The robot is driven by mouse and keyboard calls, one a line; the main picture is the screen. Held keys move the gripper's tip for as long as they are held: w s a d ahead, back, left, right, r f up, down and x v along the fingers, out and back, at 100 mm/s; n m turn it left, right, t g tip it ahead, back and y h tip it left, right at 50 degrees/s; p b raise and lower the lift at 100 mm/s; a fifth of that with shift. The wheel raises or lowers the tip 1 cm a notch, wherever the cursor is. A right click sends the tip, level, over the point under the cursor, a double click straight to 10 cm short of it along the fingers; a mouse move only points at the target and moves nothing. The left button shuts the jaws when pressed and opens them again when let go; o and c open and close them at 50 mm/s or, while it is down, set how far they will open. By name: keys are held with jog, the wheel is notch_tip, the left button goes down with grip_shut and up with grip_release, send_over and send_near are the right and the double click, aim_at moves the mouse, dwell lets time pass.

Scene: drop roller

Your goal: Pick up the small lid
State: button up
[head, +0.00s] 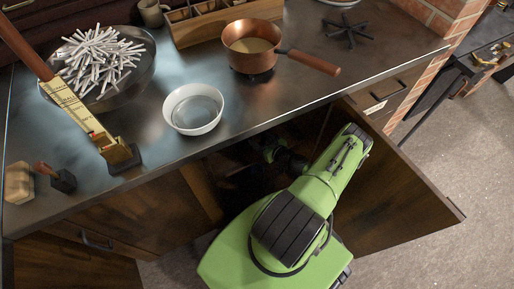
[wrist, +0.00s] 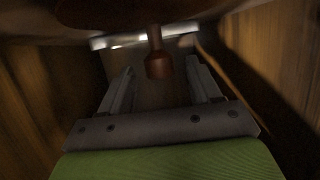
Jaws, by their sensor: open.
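What looks like the small lid (wrist: 115,14) shows at the top of the wrist view, dark copper-brown and blurred, cut off by the picture edge. A copper knob (wrist: 158,66) on a short stem extends from it towards me. My gripper (wrist: 160,68) is open, with one finger on each side of the knob. I see gaps between the fingers and the knob. In the head view my arm reaches into the open cabinet under the counter. The fingers and the lid are hidden there.
Wooden cabinet walls stand close on both sides in the wrist view. The open cabinet door (head: 400,205) is right of my arm. Above, the metal counter (head: 290,95) holds a copper pot (head: 252,45), a white bowl (head: 193,109) and a pan of white sticks (head: 135,80).

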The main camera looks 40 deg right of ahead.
jog(key=shift+f+b+x, duration=0.2)
jog(key=shift+b+x, duration=0.25)
jog(key=shift+x, duration=0.6)
jog(key=shift+w, duration=0.3)
jog(key=shift+r, duration=0.1)
jog(key=shift+c, duration=0.4)
grip_shut()
